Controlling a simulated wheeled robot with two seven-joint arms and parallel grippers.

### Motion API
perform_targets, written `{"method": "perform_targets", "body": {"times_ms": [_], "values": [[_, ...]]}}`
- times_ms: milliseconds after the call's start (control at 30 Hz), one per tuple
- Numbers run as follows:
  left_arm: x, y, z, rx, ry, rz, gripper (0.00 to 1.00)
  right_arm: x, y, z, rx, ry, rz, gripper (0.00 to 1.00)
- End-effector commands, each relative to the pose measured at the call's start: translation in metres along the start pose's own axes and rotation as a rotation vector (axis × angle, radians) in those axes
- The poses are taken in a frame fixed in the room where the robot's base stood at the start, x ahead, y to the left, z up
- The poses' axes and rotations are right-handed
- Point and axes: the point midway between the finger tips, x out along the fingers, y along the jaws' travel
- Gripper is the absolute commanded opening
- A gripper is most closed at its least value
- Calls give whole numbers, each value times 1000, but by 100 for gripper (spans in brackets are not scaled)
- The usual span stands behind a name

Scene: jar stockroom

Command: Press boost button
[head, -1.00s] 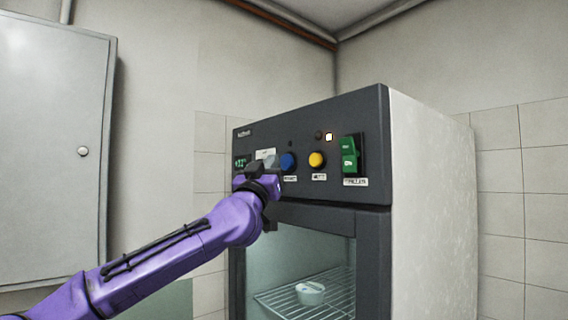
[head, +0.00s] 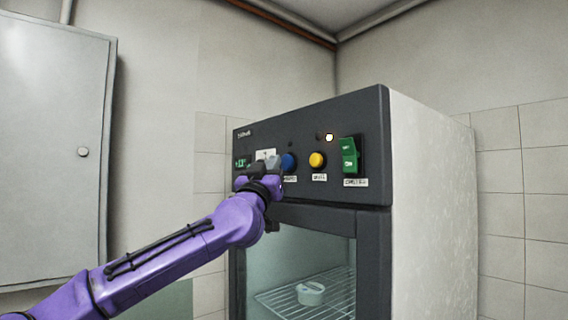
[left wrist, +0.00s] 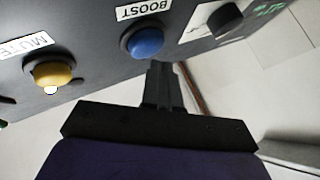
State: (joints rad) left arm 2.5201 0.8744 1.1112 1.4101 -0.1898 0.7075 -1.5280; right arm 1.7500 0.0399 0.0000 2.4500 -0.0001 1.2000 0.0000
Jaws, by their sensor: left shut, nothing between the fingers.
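The blue button (head: 289,162) is on the dark front panel of the cabinet (head: 315,215), partly hidden behind my gripper in the head view. In the left wrist view the blue button (left wrist: 146,42) has a BOOST label (left wrist: 145,9) beside it, upside down. My left gripper (head: 277,163) is shut and empty, just left of the blue button in the head view. In the left wrist view its fingertips (left wrist: 161,66) end right by the button's edge; I cannot tell whether they touch. My right gripper is not in view.
A yellow button (head: 317,160), labelled MUTE in the wrist view, and a green rocker switch (head: 350,156) sit right of the blue button. A dark knob (left wrist: 225,19) is on its other side. A glass door shows a dish (head: 311,293) on a rack.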

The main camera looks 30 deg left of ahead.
Motion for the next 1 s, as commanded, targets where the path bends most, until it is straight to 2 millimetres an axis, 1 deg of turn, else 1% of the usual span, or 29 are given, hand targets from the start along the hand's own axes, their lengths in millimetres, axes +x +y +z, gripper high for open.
{"method": "perform_targets", "body": {"times_ms": [100,1000], "values": [[3,2,1,1,1,0,0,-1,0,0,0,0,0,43],[8,6,5,1,0,0,0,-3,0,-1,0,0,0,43]]}}
